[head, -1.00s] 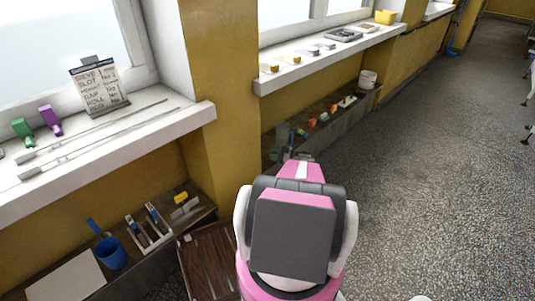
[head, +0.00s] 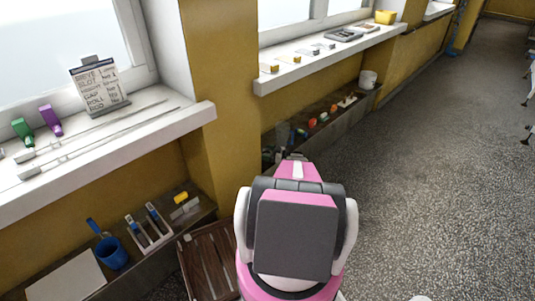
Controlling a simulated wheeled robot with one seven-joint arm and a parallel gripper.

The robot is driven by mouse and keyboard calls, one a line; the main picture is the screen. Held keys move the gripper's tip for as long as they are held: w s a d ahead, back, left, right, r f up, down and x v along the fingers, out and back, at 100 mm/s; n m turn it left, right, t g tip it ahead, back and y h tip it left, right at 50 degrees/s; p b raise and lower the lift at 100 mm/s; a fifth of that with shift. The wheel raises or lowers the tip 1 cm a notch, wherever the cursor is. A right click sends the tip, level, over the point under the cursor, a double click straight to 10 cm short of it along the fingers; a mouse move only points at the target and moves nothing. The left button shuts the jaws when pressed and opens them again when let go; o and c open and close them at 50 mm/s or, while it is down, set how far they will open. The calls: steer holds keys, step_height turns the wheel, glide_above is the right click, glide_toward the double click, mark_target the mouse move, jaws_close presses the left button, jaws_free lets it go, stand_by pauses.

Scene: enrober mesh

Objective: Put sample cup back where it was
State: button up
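My pink and white arm fills the lower middle of the head view. Its dark far end, my gripper (head: 294,157), shows only as a small piece beyond the pink link, in front of the far low shelf. The fingers are too small and covered to show whether they are open or hold anything. No cup is clearly marked as the sample cup. A white tub (head: 368,79) stands at the far end of the far low shelf.
A white rack (head: 150,236) and a yellow block (head: 181,197) sit near the blue cup. A lettered sign (head: 100,88) stands on the near sill (head: 130,127).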

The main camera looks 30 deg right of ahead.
steer(key=shift+r, duration=0.15)
steer(key=v, duration=1.2)
steer(key=shift+d, duration=0.1)
stand_by(0.4)
